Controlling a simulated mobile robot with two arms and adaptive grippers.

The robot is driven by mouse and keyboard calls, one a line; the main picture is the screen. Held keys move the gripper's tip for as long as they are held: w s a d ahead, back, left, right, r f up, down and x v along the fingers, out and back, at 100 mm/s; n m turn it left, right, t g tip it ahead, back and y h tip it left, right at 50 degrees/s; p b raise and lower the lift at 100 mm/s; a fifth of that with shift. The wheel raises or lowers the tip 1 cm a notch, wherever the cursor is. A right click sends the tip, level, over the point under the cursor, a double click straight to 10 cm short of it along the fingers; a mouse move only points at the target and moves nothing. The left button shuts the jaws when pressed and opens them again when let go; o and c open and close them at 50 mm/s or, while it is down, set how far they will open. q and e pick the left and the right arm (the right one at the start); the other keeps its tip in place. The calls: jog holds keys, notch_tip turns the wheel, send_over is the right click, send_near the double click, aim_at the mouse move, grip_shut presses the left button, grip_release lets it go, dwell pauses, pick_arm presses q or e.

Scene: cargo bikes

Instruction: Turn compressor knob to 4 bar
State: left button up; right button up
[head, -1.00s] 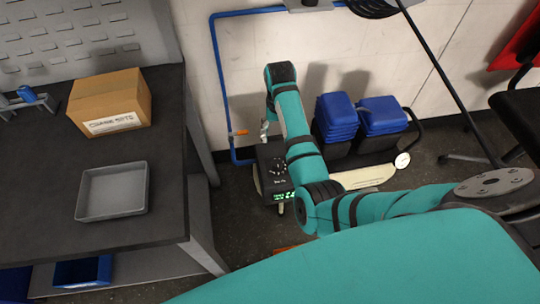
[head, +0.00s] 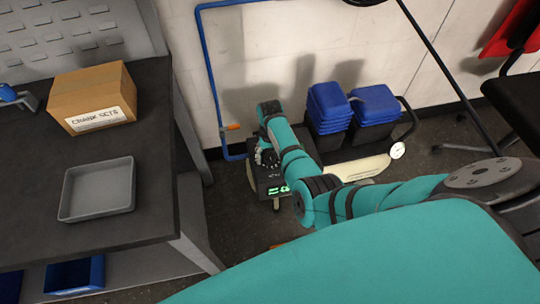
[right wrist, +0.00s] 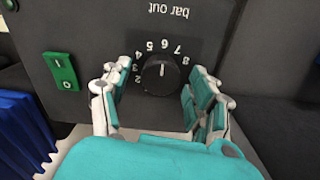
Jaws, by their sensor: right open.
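A white mark on the knob points up in the picture, near the 5 and 6; the exact value is hard to read. My right gripper (right wrist: 156,82) is open, with its fingers on either side of the knob and gaps visible. In the head view, my right gripper (head: 266,156) hides the knob. My left gripper is out of view.
A green I/O switch (right wrist: 62,86) is left of the knob. Blue-topped bins (head: 330,105) stand right of the compressor. A workbench (head: 150,205) with a cardboard box (head: 92,97) and grey tray (head: 97,188) is at left.

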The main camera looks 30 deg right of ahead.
jog(key=shift+c, duration=0.2)
jog(key=c, duration=1.1)
jog(key=shift+r+n+p, duration=0.15)
jog(key=shift+n+p, duration=0.85)
jog(key=shift+n, duration=0.2)
jog(key=n+p, duration=0.1)
jog(key=n, duration=0.1)
jog(key=shift+n, duration=0.3)
jog(key=n+p, duration=0.1)
jog(key=n, duration=0.2)
jog(key=shift+n+p, duration=0.45)
jog(key=shift+n, duration=1.25)
jog(key=shift+a+f, duration=0.1)
jog(key=shift+f, duration=0.1)
